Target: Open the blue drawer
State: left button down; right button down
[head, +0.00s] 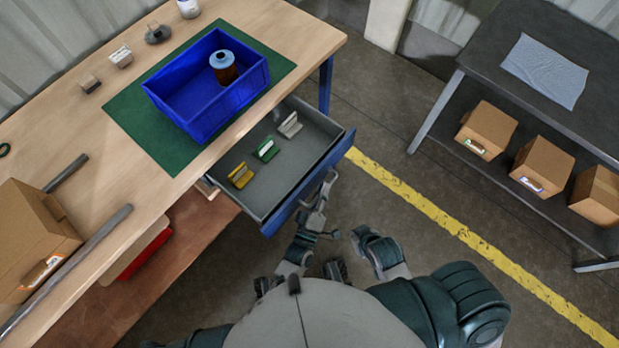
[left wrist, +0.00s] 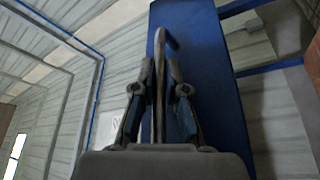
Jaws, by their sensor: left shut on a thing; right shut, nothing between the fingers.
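The blue drawer (head: 318,180) under the workbench stands pulled out, its grey inside showing. It holds a yellow (head: 241,175), a green (head: 266,149) and a pale grey (head: 290,125) bracket-like piece. My left gripper (head: 320,202) is at the drawer front, shut on its metal handle (head: 331,183). In the left wrist view the fingers (left wrist: 160,78) close on both sides of the handle bar (left wrist: 160,110), beside the blue drawer front (left wrist: 205,85). My right gripper (head: 361,235) is shut and empty, lower and to the right, apart from the drawer.
On the bench a blue bin (head: 190,112) holding a dark, blue-topped cartridge (head: 224,70) stands on a green mat (head: 127,108). A cardboard box (head: 35,235) is at left. A grey shelf (head: 520,75) with several boxes stands at right. The floor between is clear.

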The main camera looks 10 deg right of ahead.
pick_arm(q)
jog(key=shift+s+d+f, duration=0.15)
jog(key=shift+s+d, duration=0.15)
jog(key=shift+s, duration=0.2)
jog(key=shift+s+d+f, duration=0.15)
jog(key=shift+s+d, duration=0.15)
jog(key=shift+s, duration=0.15)
pick_arm(e)
jog(key=shift+s+d, duration=0.15)
jog(key=shift+s, duration=0.2)
pick_arm(q)
jog(key=c, duration=1.3)
grip_release()
jog(key=shift+o, duration=0.5)
jog(key=shift+w+r, duration=0.1)
jog(key=shift+r, duration=0.05)
pick_arm(e)
jog(key=shift+g, duration=0.3)
jog(key=shift+f, duration=0.1)
pick_arm(q)
jog(key=v, duration=1.2)
